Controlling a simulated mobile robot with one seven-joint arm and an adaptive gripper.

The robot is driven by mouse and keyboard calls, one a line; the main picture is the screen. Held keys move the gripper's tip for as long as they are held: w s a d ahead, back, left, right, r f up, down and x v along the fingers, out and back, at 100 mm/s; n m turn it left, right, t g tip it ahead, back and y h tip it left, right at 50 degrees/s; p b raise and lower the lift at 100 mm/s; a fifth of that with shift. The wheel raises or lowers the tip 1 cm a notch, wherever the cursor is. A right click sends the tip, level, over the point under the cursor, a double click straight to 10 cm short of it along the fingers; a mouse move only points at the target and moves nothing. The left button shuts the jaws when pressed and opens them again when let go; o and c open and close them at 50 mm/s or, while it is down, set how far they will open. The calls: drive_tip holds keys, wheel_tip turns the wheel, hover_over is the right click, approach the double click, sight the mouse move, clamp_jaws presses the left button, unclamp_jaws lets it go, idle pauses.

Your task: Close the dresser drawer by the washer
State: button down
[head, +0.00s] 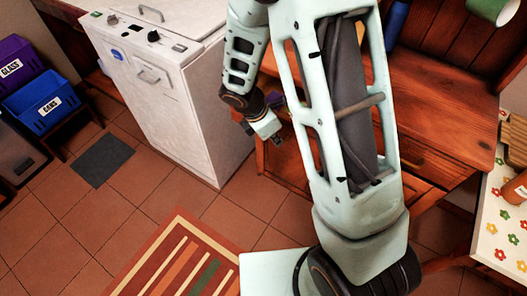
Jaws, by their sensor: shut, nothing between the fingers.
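The white washer (165,90) stands at upper left. The wooden dresser (455,105) is to its right, with much of its front hidden behind my arm. A drawer front (428,168) with a small dark knob shows below the dresser top, right of my arm. How far this drawer stands out is not clear. My gripper (268,134) is shut and empty, pointing down near the washer's right side and the dresser's left end. I cannot tell whether it touches the dresser.
A patterned rug (180,262) lies on the tiled floor in front. Blue (45,103) and purple (18,62) bins stand at left. A flower-patterned surface (497,235) bounds the right side. The tiles between washer and rug are clear.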

drive_tip(key=w+d+p, duration=0.1)
drive_tip(key=w+d, duration=0.2)
drive_tip(key=w+d+p, duration=0.1)
drive_tip(key=w+d, duration=0.1)
drive_tip(key=w, duration=0.2)
drive_tip(key=w+d+p, duration=0.1)
drive_tip(key=w+d, duration=0.2)
drive_tip(key=w, duration=0.1)
drive_tip(key=shift+w+d+p, duration=0.1)
drive_tip(key=shift+d+p, duration=0.2)
drive_tip(key=shift+p, duration=0.05)
drive_tip(key=shift+a, duration=0.1)
drive_tip(key=shift+a, duration=0.25)
drive_tip(key=a, duration=0.1)
drive_tip(key=s+a, duration=0.1)
drive_tip(key=shift+s+a+f, duration=0.1)
drive_tip(key=shift+s+a, duration=0.15)
drive_tip(key=shift+a, duration=0.1)
drive_tip(key=v, duration=0.9)
drive_tip(key=shift+s+a+r, duration=0.1)
drive_tip(key=shift+s+r, duration=0.05)
drive_tip(key=shift+r, duration=0.1)
drive_tip(key=shift+s+a+r, duration=0.1)
drive_tip(key=shift+a+r, duration=0.05)
drive_tip(key=shift+r, duration=0.2)
